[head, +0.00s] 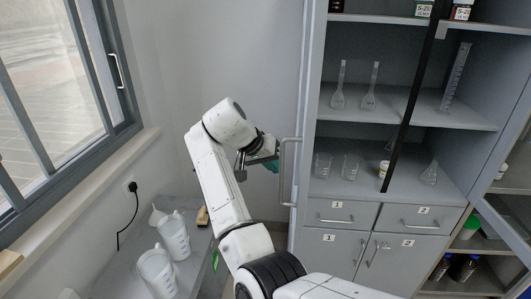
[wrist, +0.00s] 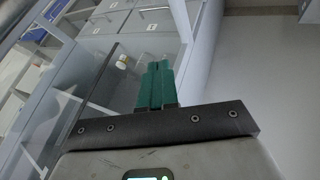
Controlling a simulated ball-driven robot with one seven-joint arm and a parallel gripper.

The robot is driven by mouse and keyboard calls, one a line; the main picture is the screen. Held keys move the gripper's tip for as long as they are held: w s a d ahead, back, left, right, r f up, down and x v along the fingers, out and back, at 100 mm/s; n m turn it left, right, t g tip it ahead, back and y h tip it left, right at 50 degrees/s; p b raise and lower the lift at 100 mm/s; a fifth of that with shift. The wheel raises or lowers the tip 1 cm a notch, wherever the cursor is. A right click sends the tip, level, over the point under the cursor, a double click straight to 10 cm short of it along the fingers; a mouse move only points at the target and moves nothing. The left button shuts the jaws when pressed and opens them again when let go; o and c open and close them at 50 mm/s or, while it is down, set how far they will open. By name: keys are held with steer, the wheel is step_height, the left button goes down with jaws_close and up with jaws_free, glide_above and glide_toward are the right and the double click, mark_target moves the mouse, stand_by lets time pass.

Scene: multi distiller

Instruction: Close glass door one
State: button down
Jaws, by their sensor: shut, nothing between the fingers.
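Glass door one (head: 303,150) appears as a narrow grey frame at the left side of the grey cabinet, seen nearly edge-on and standing open. Its long vertical handle (head: 287,172) sticks out to the left. My gripper (head: 273,163) is just left of this handle, at about its upper half. I cannot tell if it touches the handle or the door. In the wrist view the green fingers (wrist: 157,86) are pressed together with nothing between them, in front of the cabinet.
The cabinet shelves (head: 400,112) hold flasks, beakers and a cylinder. Numbered drawers (head: 340,213) are below. Another door (head: 505,222) stands open at lower right. White jugs (head: 172,235) stand on the bench (head: 200,262) at left, under a window (head: 50,90).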

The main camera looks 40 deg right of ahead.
steer(key=shift+s+d+f+p, duration=0.25)
steer(key=shift+s+d+p, duration=0.15)
steer(key=shift+s+d, duration=0.45)
steer(key=shift+s+d+f+p, duration=0.25)
steer(key=shift+s+d+p, duration=0.15)
steer(key=shift+s+d, duration=0.4)
